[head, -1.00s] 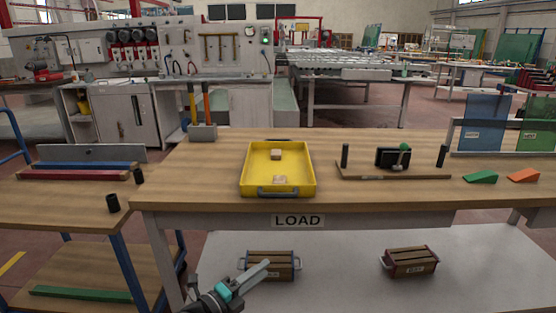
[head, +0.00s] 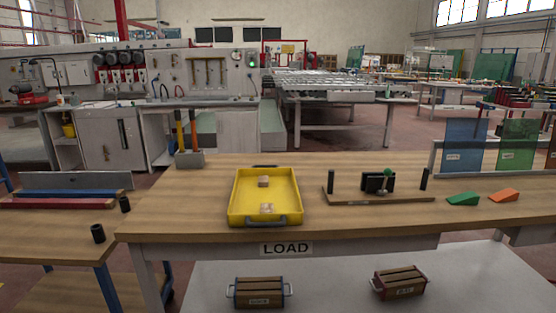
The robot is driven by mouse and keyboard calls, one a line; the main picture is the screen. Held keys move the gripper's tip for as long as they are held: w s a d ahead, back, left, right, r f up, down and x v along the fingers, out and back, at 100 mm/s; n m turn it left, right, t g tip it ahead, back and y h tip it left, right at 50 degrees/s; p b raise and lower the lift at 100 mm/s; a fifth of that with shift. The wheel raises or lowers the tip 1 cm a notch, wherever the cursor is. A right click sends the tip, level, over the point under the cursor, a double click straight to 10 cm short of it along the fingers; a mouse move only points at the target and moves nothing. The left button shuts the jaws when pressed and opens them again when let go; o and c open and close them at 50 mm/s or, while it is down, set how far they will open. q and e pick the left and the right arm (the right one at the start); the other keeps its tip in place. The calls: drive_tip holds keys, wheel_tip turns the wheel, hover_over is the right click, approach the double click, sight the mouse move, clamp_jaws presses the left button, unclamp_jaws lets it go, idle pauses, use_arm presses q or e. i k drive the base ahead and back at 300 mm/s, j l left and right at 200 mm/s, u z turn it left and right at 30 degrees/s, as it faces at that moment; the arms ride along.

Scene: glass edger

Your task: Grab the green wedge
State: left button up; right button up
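The green wedge (head: 463,199) lies on the wooden load table (head: 340,218), toward its right side. It sits just left of an orange wedge (head: 504,195), with a small gap between them. Neither of my grippers shows in the head view now, so I cannot see their state. Nothing covers the green wedge.
A yellow tray (head: 238,213) with small blocks stands left of centre. A wooden fixture (head: 345,197) with black posts lies left of the green wedge. A rack with blue and green panels (head: 463,147) stands behind it. Two crates (head: 258,292) (head: 399,283) sit on the shelf below.

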sight(467, 197)
drive_tip(key=z, duration=1.45)
